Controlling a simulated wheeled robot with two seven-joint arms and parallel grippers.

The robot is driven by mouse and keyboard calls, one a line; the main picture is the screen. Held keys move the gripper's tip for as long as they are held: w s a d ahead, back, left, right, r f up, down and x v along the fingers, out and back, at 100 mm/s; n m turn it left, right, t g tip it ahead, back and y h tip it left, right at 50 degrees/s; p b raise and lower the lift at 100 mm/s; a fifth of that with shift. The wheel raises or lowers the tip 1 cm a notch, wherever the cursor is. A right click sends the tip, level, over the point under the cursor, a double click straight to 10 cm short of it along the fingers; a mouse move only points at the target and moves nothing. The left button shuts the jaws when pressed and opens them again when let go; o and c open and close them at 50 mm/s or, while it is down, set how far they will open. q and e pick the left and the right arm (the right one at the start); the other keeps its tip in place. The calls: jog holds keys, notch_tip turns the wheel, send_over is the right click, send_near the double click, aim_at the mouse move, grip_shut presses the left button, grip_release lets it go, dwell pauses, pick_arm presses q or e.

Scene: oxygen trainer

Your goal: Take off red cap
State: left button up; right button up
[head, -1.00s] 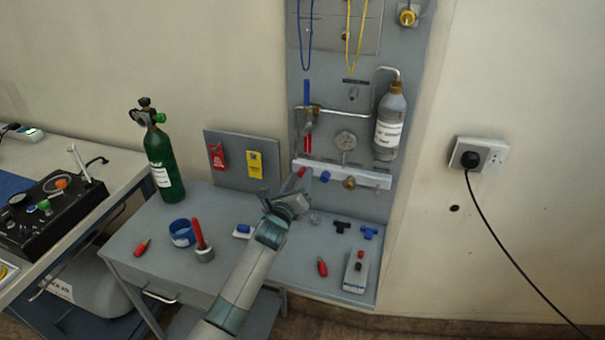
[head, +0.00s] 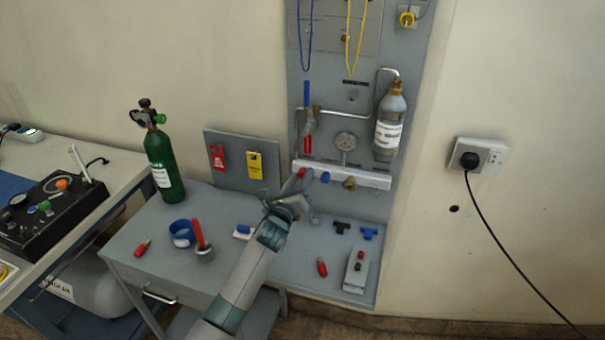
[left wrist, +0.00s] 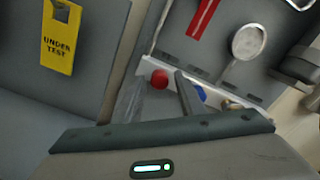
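The red cap (head: 302,173) sits at the left end of the pale manifold bar (head: 345,174) on the grey wall panel, left of a blue cap (head: 325,177). In the left wrist view the red cap (left wrist: 160,78) shows between the two fingers, just past their tips, and the blue cap (left wrist: 201,93) lies right of the right finger. My left gripper (head: 298,186) is open just below and in front of the red cap; its fingers (left wrist: 158,92) are apart with nothing held. I cannot tell whether a finger touches the cap. My right gripper is out of view.
A round gauge (head: 346,141), a red-handled valve (head: 308,143) and a grey bottle (head: 391,122) are above the bar. A green cylinder (head: 164,165) stands at the back left of the bench (head: 130,235). Several small parts lie on the bench.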

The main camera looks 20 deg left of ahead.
pick_arm(q)
jog(key=c, duration=0.9)
jog(key=shift+n, duration=1.7)
jog(key=shift+p, duration=0.3)
jog(key=shift+n, duration=1.7)
